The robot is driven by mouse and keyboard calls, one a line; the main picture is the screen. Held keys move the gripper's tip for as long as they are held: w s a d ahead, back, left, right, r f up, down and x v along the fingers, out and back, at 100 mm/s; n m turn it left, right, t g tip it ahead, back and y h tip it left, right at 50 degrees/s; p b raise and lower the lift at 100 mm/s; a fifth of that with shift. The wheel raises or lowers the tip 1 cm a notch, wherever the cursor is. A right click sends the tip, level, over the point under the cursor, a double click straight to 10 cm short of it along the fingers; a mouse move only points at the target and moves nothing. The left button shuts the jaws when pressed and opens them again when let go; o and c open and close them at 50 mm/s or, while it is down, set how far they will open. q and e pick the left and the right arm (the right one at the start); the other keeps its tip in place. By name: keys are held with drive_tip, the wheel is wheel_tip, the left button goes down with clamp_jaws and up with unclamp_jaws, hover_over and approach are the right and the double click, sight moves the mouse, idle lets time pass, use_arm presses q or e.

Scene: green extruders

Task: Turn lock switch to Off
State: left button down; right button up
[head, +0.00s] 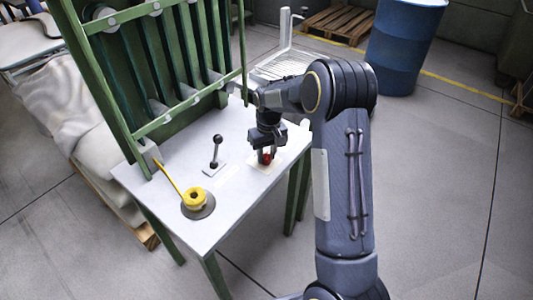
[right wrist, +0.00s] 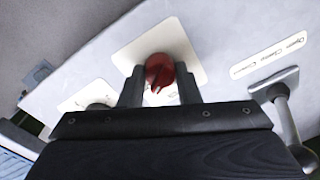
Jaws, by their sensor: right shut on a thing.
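The lock switch is a round red knob (head: 267,158) on a pale square plate (head: 257,168) at the right part of the table top. In the right wrist view the red knob (right wrist: 160,70) has a dark notch and sits between my two fingers, on the cream plate (right wrist: 180,38). My right gripper (head: 266,156) points down from above and is shut on the knob, one finger on each side. The switch's Off marking cannot be read, and the fingers hide part of the plate. My left gripper is not in view.
A black-knobbed lever (head: 215,150) and a yellow handle (head: 195,197) on a round base stand on the white table (head: 226,205), left of my gripper. A green frame (head: 150,70) rises behind. A blue barrel (head: 405,45) stands beyond. Floor at right is clear.

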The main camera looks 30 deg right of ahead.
sight(267, 153)
drive_tip(key=shift+w+r, duration=0.1)
idle(0.3)
drive_tip(key=o, duration=1)
wheel_tip(267, 153, up, 6)
drive_tip(key=shift+d+r, duration=0.15)
drive_tip(key=shift+r, duration=0.7)
